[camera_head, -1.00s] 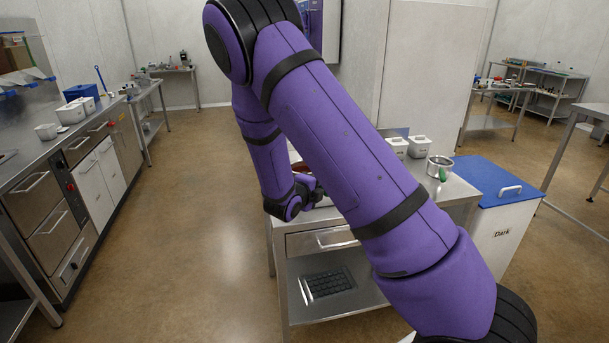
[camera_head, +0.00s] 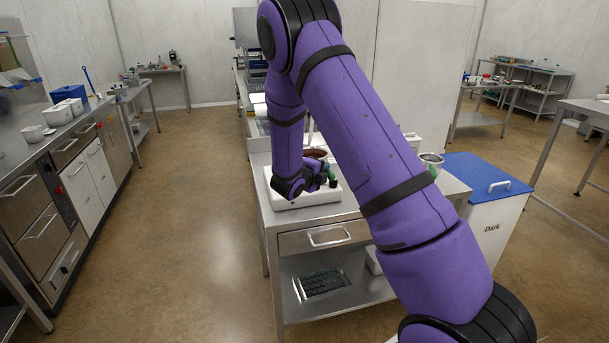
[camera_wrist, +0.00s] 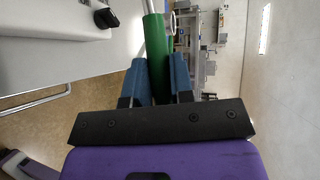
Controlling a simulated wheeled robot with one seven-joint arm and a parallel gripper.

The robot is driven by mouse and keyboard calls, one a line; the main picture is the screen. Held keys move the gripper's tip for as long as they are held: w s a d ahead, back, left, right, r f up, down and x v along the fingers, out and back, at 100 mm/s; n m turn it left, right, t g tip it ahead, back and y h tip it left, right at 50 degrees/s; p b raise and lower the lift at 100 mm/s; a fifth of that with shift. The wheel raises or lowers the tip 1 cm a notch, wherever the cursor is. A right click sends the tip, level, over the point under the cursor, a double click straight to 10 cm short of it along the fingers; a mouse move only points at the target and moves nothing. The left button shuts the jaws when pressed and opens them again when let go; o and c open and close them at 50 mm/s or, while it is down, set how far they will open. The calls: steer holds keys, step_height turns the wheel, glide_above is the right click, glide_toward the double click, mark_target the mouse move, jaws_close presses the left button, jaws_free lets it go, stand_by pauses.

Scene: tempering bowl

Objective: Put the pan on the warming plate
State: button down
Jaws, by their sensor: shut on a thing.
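The pan (camera_head: 316,154) shows as a dark reddish-brown round top behind my gripper, partly hidden by my arm. The warming plate (camera_head: 288,202) is a low white unit on the steel table; in the wrist view its white body (camera_wrist: 55,40) with a black knob fills the upper left. My gripper (camera_head: 328,178) is over the plate's front part. In the wrist view its blue fingers (camera_wrist: 157,82) are shut on a green handle (camera_wrist: 155,45), which runs to a metal rod. Whether the pan touches the plate is hidden.
A metal pot (camera_head: 432,159) with a green part stands at the right of the steel table (camera_head: 385,225), beside a blue-lidded bin (camera_head: 485,178). A counter (camera_head: 50,150) with drawers runs along the left. The floor between is clear.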

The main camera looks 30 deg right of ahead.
steer(key=shift+w+a+f, duration=0.3)
steer(key=shift+w+f, duration=0.4)
steer(key=shift+w, duration=0.55)
steer(key=shift+w+a+f, duration=0.35)
steer(key=shift+w+f, duration=0.35)
steer(key=shift+w, duration=0.55)
steer(key=shift+w+a+f, duration=0.3)
steer(key=shift+w+f, duration=0.4)
steer(key=shift+w, duration=0.55)
steer(key=c, duration=1)
jaws_free()
steer(key=shift+f, duration=0.15)
